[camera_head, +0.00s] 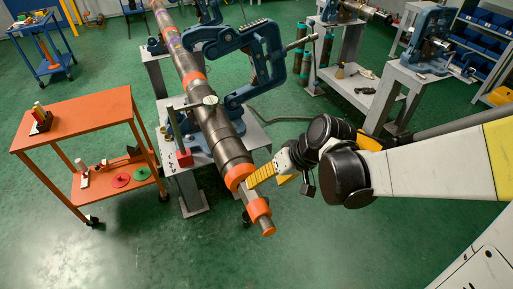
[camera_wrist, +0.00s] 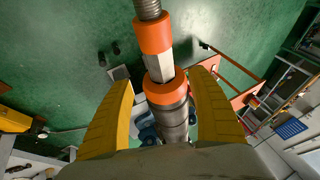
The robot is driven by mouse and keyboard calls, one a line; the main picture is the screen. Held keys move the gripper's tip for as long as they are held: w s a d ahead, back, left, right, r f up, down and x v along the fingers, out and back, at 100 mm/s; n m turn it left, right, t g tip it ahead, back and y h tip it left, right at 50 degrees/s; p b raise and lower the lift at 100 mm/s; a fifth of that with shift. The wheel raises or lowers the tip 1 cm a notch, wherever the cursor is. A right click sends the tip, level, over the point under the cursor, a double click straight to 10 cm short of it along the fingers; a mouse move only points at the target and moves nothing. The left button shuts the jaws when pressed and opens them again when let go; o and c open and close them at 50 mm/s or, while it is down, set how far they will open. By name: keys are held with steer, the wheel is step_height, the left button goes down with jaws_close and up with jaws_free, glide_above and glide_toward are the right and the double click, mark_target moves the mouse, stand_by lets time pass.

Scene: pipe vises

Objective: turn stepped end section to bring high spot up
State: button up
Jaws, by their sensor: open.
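The stepped end section (camera_head: 258,212) sticks out of the near end of a long dark pipe (camera_head: 223,140). It has orange bands, a bare flat-sided length and a thinner threaded tip. In the wrist view the stepped end section (camera_wrist: 155,38) runs up from an orange collar (camera_wrist: 166,91). My gripper (camera_head: 255,178) comes in from the right beside the orange collar at the pipe's end. In the wrist view my gripper (camera_wrist: 166,88) is open, its yellow fingers on either side of the collar, with gaps visible. A dial gauge (camera_head: 210,101) stands over the pipe. I cannot tell where the high spot lies.
A blue pipe vise (camera_head: 262,60) on a grey stand is around the pipe. An orange cart (camera_head: 78,125) with small tools stands at the left. Another blue vise (camera_head: 428,38) on a stand is at the right. Green floor is clear in front.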

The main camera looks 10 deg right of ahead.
mark_target(251, 191)
steer(key=b+x, duration=0.4)
steer(key=x, duration=0.6)
steer(key=shift+w+r, duration=0.1)
steer(key=shift+w, duration=0.05)
steer(key=shift+c, duration=0.4)
steer(key=c, duration=1.1)
